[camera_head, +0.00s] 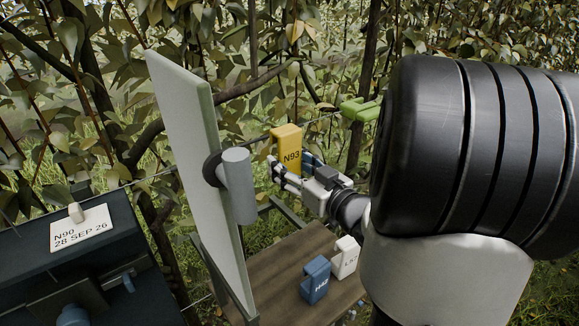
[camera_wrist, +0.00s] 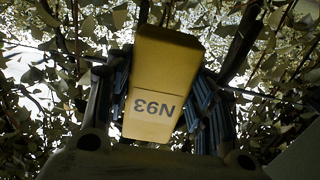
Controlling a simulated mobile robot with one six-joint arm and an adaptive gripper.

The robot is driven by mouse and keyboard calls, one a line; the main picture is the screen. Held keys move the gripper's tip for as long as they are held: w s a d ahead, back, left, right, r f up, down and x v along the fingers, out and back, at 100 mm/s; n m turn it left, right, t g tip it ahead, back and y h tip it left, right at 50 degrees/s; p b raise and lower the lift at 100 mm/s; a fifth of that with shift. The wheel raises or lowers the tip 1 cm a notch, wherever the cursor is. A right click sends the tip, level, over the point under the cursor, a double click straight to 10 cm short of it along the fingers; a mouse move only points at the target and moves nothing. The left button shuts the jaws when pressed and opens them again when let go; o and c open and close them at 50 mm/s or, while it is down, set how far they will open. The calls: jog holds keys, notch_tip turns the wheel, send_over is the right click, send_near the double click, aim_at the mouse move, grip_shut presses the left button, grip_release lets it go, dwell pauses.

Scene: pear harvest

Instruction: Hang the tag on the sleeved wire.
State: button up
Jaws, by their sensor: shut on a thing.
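A yellow tag (camera_head: 287,148) marked N93 is held in my gripper (camera_head: 292,172), upright above the wooden shelf. In the wrist view the tag (camera_wrist: 160,85) sits between the two fingers (camera_wrist: 160,105), its lettering upside down. A thin wire (camera_head: 325,118) runs across the branches behind the panel and the tag. The tag's upper part is close to the wire's line in the head view. I cannot tell whether they touch. A green piece (camera_head: 359,110) is at the wire to the right of the tag; I cannot tell whether it is a sleeve.
A pale upright panel (camera_head: 190,135) with a grey cylinder (camera_head: 240,187) stands just left of the tag. Blue (camera_head: 314,282) and white (camera_head: 345,258) tags stand on the wooden shelf (camera_head: 275,262). A dark box (camera_head: 120,285) with an N90 card (camera_head: 80,229) is at left. Branches surround the wire.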

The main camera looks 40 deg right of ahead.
jog(key=w+f+b, duration=0.2)
jog(key=w+f, duration=0.1)
jog(key=w, duration=0.4)
jog(key=shift+w+d, duration=0.25)
jog(key=shift+w, duration=0.1)
dwell(0.4)
jog(key=shift+r, duration=0.1)
jog(key=o, duration=1.2)
jog(key=shift+c, duration=0.2)
jog(key=s, duration=1.2)
jog(key=shift+a, duration=0.35)
